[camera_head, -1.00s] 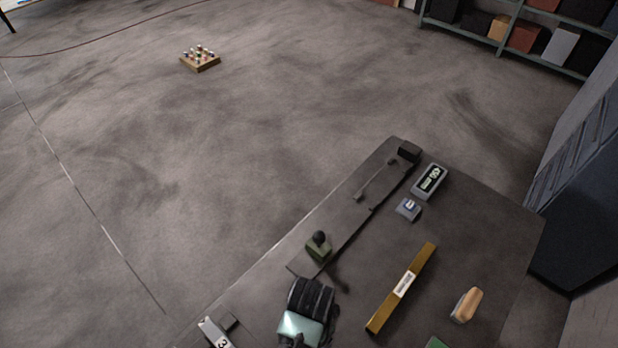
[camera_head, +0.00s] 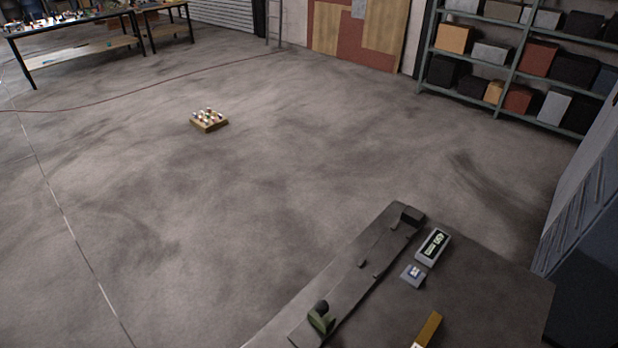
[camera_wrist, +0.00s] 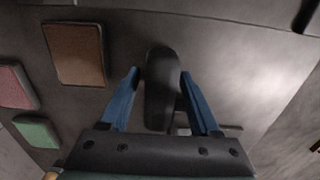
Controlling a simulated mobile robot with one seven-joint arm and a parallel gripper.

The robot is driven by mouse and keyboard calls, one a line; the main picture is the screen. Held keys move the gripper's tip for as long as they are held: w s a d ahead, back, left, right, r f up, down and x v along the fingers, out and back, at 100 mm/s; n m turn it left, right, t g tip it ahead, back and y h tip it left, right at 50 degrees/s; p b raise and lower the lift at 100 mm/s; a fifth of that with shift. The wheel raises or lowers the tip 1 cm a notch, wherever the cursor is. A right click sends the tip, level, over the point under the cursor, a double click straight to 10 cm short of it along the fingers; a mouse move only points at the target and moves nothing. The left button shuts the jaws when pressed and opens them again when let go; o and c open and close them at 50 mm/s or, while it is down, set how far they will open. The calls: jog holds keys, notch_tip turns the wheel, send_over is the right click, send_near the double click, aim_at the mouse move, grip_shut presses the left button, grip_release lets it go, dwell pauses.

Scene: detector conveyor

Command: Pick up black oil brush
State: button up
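A dark, elongated object with a rounded far end, likely the black oil brush (camera_wrist: 162,85), lies between the two blue fingers of my gripper (camera_wrist: 160,75) in the wrist view. The fingers are parted, one on each side of it. A narrow gap shows at the left finger; the right fingertip is very close to its edge, and contact is unclear. The near end of the object is partly hidden behind the gripper body. My gripper does not show in the head view, and I cannot make out the brush there.
Brown (camera_wrist: 75,54), pink (camera_wrist: 15,86) and green (camera_wrist: 37,131) pads lie left in the wrist view. The head view shows a dark table (camera_head: 480,300) with a grey display box (camera_head: 432,247) and green-based fixture (camera_head: 320,318).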

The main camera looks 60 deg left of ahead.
grip_shut()
notch_tip(320, 180, up, 10)
jog(key=shift+r, duration=0.1)
jog(key=shift+c, duration=1.4)
grip_release()
grip_shut()
